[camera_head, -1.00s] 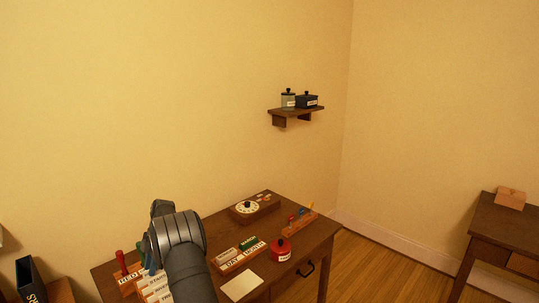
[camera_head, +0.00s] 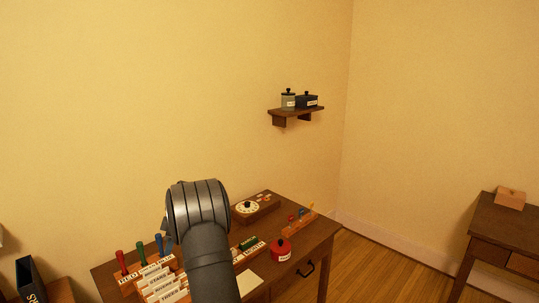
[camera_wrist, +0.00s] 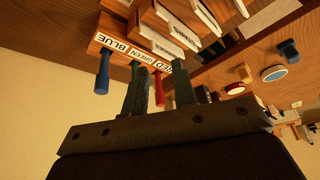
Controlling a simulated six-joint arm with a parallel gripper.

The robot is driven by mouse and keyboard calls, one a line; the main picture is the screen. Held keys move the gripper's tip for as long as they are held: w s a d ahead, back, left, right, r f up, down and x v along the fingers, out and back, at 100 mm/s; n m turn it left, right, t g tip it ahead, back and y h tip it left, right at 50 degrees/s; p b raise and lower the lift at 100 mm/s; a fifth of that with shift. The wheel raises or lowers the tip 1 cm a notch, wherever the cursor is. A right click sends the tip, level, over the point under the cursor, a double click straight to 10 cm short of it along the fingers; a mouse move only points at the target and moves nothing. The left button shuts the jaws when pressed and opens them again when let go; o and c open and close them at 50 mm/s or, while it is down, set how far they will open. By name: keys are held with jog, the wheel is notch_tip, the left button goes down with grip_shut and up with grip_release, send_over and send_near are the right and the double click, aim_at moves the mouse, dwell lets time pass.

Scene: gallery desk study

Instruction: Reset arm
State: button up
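My arm's dark rounded wrist (camera_head: 197,212) stands above the left part of the desk in the head view and hides the fingers there. In the wrist view my gripper (camera_wrist: 159,88) has its two dark fingers apart. A red handle (camera_wrist: 158,92) shows between them, seemingly beyond them, and I see nothing clamped. A blue handle (camera_wrist: 102,72) is left of the fingers. The handles belong to a wooden rack labelled BLUE, GREEN and RED (camera_wrist: 125,48). In the head view the red, green (camera_head: 142,256) and blue handles stand upright in the rack.
The desk (camera_head: 318,232) also carries labelled card rows (camera_head: 162,283), a dial box (camera_head: 247,208), a red pot (camera_head: 281,251) and a pale pad (camera_head: 250,281). A wall shelf (camera_head: 296,111) holds two containers. Another table (camera_head: 510,228) stands at right.

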jog(key=s+d+m+t+h, duration=0.3)
jog(key=s+d+m+t, duration=0.2)
jog(key=m, duration=1.3)
jog(key=shift+s+d+f+h, duration=0.2)
jog(key=shift+s+d+h, duration=0.2)
jog(key=shift+s+d, duration=0.7)
jog(key=shift+w+d, duration=0.3)
jog(key=shift+d, duration=0.05)
